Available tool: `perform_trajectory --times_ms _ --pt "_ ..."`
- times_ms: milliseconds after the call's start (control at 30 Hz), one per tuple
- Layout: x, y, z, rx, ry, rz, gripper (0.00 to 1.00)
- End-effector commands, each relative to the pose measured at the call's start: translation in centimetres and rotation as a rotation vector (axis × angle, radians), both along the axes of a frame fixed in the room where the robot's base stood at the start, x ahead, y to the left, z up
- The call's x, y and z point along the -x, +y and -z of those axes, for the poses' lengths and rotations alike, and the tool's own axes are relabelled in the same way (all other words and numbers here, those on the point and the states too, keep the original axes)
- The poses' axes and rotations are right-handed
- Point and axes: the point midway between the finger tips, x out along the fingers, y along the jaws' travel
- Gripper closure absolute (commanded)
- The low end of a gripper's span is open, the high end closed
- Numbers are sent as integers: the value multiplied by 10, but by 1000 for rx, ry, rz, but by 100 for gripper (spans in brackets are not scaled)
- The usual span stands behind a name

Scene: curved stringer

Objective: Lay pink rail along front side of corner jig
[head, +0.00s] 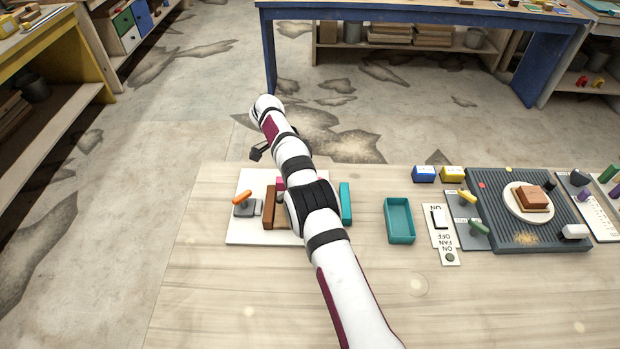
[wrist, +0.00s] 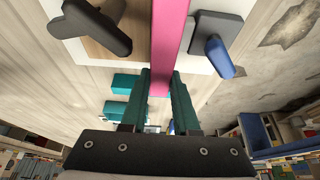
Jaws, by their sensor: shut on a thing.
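The pink rail (wrist: 172,35) runs lengthwise between the teal fingers of my gripper (wrist: 161,78) in the wrist view, and the gripper is shut on it. In the head view only a small pink part (head: 280,183) shows beside my arm. The corner jig appears to be on the white board (head: 240,236), with a brown strip (head: 269,208) standing on it. My arm covers the middle of the board and hides my gripper in the head view. I cannot tell whether the rail touches the jig.
A clamp with an orange handle (head: 242,198) sits at the board's left. A black clamp (wrist: 97,27) and a blue-handled clamp (wrist: 216,48) flank the rail. A teal bar (head: 345,203) and teal tray (head: 399,238) lie right of my arm. The table's front is clear.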

Motion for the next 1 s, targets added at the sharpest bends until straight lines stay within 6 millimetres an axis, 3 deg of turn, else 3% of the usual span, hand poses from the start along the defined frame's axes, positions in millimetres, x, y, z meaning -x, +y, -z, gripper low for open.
perform_trajectory --times_ms 1000 --pt "0 0 21 0 -1 0 100"
